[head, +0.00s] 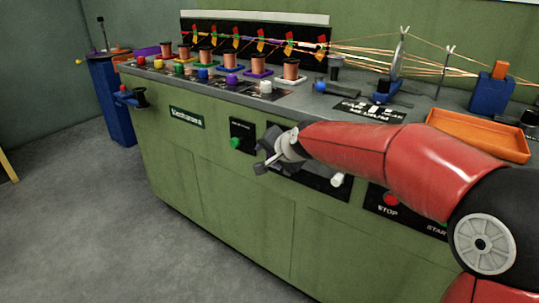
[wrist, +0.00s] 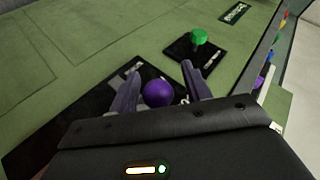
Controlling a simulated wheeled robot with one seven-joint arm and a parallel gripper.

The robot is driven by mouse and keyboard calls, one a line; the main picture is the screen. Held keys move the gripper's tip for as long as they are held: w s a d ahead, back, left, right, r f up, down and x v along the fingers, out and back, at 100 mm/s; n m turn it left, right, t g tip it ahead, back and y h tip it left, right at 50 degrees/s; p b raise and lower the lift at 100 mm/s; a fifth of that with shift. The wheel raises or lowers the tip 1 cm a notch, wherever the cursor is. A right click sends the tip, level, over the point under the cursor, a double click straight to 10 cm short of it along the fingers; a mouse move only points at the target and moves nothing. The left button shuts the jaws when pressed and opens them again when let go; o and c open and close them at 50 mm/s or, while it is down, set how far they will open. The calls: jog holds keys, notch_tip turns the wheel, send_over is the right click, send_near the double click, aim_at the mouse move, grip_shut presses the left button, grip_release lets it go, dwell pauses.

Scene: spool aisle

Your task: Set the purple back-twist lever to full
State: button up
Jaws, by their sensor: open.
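The purple back-twist lever shows its round purple knob (wrist: 158,93) in the wrist view, in front of a black panel (wrist: 90,120) with white markings. My gripper (wrist: 160,70) is open, with one finger on each side of the purple knob. I cannot tell whether either finger touches it. In the head view my gripper (head: 262,165) is at the green cabinet front, over the black panel (head: 318,181). The purple knob is hidden there behind my gripper and wrist. The lever's shaft and its present setting are not readable.
A green knob (head: 236,143) on its own black plate is left of my gripper; it also shows in the wrist view (wrist: 198,36). A white knob (head: 338,180) is at right, near a red stop button (head: 390,199). Copper spools (head: 290,68) line the bench top. Floor at left is clear.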

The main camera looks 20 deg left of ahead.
jog(key=shift+d, duration=0.1)
jog(key=b+v, duration=0.1)
jog(key=v, duration=0.6)
jog(key=shift+s+d+r, duration=0.2)
jog(key=shift+s+r, duration=0.05)
jog(key=shift+d, duration=0.1)
jog(key=s+d+f+n+h, duration=0.1)
jog(key=s+d+f+h, duration=0.2)
jog(key=s+d, duration=1)
jog(key=s+d+f+n+g+h, duration=0.1)
jog(key=s+d+f+h, duration=0.3)
jog(key=s+d, duration=0.9)
jog(key=d+f, duration=0.2)
jog(key=d, duration=0.3)
jog(key=shift+f+n+g, duration=0.25)
jog(key=shift+n+g, duration=0.05)
